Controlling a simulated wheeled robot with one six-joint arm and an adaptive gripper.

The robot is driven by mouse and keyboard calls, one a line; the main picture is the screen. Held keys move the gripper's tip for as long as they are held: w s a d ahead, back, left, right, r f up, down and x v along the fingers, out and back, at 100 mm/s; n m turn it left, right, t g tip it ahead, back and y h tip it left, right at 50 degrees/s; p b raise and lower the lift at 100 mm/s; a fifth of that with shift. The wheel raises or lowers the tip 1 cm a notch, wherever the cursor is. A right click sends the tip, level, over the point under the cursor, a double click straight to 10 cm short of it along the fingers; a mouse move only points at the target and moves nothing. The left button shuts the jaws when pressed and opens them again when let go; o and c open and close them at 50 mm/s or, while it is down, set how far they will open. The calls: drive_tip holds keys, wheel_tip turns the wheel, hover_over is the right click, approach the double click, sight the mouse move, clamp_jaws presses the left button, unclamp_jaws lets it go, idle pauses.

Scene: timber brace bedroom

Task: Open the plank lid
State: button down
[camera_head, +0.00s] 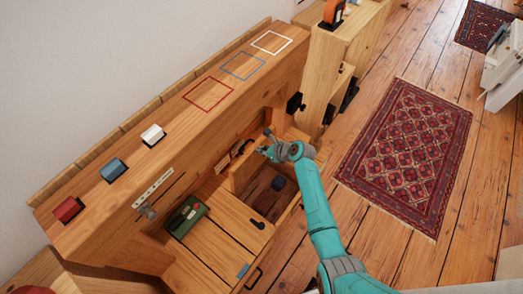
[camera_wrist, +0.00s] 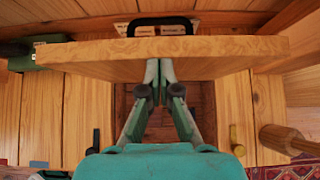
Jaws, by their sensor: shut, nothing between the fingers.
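The plank lid (camera_head: 243,172) stands raised on edge in the bench top, beside the opening it leaves (camera_head: 262,198). In the wrist view the lid (camera_wrist: 90,60) spans the picture, with its black handle (camera_wrist: 162,21) on the far side. My gripper (camera_head: 264,150) is at the raised lid, on the side of the opening. In the wrist view its fingertips (camera_wrist: 159,70) are together and empty, close against the lid's near face; I cannot tell whether they touch. A small dark blue block (camera_head: 278,183) lies inside the opening.
A green box (camera_head: 186,216) sits on the bench planks left of the opening. Red (camera_head: 67,209), blue (camera_head: 113,170) and white (camera_head: 153,134) blocks stand on the upper ledge. A wooden peg (camera_wrist: 288,140) is right of my gripper. A patterned rug (camera_head: 407,155) covers floor at right.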

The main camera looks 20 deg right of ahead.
drive_tip(key=shift+g+h, duration=0.6)
drive_tip(key=shift+g, duration=0.2)
drive_tip(key=w+a, duration=0.1)
drive_tip(key=w, duration=0.1)
drive_tip(key=w+a+r, duration=0.1)
drive_tip(key=w+a, duration=0.1)
drive_tip(key=shift+w, duration=0.15)
drive_tip(key=shift+w+a+g, duration=0.4)
drive_tip(key=shift+w+a, duration=0.1)
drive_tip(key=shift+w, duration=0.1)
approach(251, 147)
drive_tip(key=s+d+f, duration=0.3)
drive_tip(key=f, duration=0.2)
drive_tip(key=shift+s, duration=0.35)
